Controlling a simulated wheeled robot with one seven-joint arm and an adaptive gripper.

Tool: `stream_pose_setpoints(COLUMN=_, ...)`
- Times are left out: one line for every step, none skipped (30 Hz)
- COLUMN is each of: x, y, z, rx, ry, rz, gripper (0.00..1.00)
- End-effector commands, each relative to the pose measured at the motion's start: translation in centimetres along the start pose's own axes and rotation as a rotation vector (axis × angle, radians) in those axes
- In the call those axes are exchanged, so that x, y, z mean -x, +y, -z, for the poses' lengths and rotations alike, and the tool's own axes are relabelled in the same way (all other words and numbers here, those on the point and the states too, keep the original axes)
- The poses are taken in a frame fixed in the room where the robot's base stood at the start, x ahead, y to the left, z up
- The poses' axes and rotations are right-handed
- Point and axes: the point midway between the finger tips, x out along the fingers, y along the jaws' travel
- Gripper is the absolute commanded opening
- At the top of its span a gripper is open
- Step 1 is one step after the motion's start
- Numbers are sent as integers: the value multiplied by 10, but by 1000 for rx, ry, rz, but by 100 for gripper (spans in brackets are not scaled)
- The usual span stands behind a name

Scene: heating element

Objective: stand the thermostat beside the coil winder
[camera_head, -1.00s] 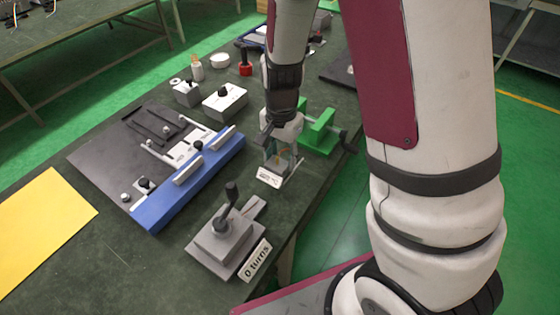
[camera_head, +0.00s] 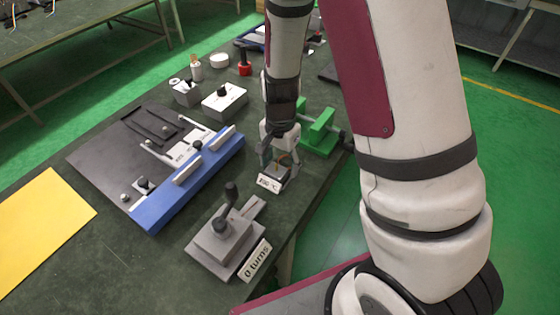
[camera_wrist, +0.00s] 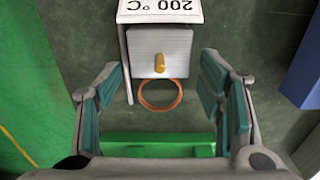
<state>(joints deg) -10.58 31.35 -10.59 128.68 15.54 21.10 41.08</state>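The thermostat is a small grey box (camera_wrist: 155,50) with a brass pin and a white "200 °C" plate (camera_wrist: 160,10). In the head view its plate (camera_head: 268,184) faces the front, near the right table edge. A copper-coloured ring (camera_wrist: 161,96) shows beside the box. My gripper (camera_wrist: 165,80) is open, with teal-padded fingers either side of the box and ring and gaps between. In the head view my gripper (camera_head: 275,163) partly hides the box. The likely coil winder, a grey base (camera_head: 222,247) with a black-knobbed handle and "0 turns" plate (camera_head: 255,260), stands in front.
A green fixture (camera_head: 318,138) stands just behind my gripper; its green part also shows in the wrist view (camera_wrist: 160,138). A blue-edged fixture (camera_head: 185,187) lies to the left. A yellow sheet (camera_head: 40,235) lies farther left. Dark tabletop between thermostat and winder is free.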

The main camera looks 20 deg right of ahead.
Motion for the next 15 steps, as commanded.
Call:
stream_pose_setpoints(x=0, y=0, z=0, rx=0, ry=0, rz=0, gripper=63)
stream_pose_setpoints(x=0, y=0, z=0, rx=0, ry=0, rz=0, gripper=63)
stream_pose_setpoints(x=0, y=0, z=0, rx=0, ry=0, rz=0, gripper=63)
stream_pose_setpoints(x=0, y=0, z=0, rx=0, ry=0, rz=0, gripper=63)
stream_pose_setpoints(x=0, y=0, z=0, rx=0, ry=0, rz=0, gripper=63)
stream_pose_setpoints(x=0, y=0, z=0, rx=0, ry=0, rz=0, gripper=63)
stream_pose_setpoints(x=1, y=0, z=0, rx=0, ry=0, rz=0, gripper=63)
stream_pose_setpoints(x=2, y=0, z=0, rx=0, ry=0, rz=1, gripper=63)
stream_pose_setpoints(x=4, y=0, z=0, rx=0, ry=1, rz=1, gripper=63)
stream_pose_setpoints(x=6, y=0, z=0, rx=0, ry=1, rz=2, gripper=63)
stream_pose_setpoints(x=8, y=-1, z=0, rx=1, ry=1, rz=2, gripper=63)
stream_pose_setpoints(x=13, y=-1, z=0, rx=1, ry=1, rz=2, gripper=63)
stream_pose_setpoints(x=18, y=-1, z=0, rx=2, ry=3, rz=4, gripper=63)
stream_pose_setpoints(x=23, y=-1, z=0, rx=2, ry=3, rz=4, gripper=63)
stream_pose_setpoints(x=31, y=-1, z=0, rx=2, ry=3, rz=5, gripper=63)
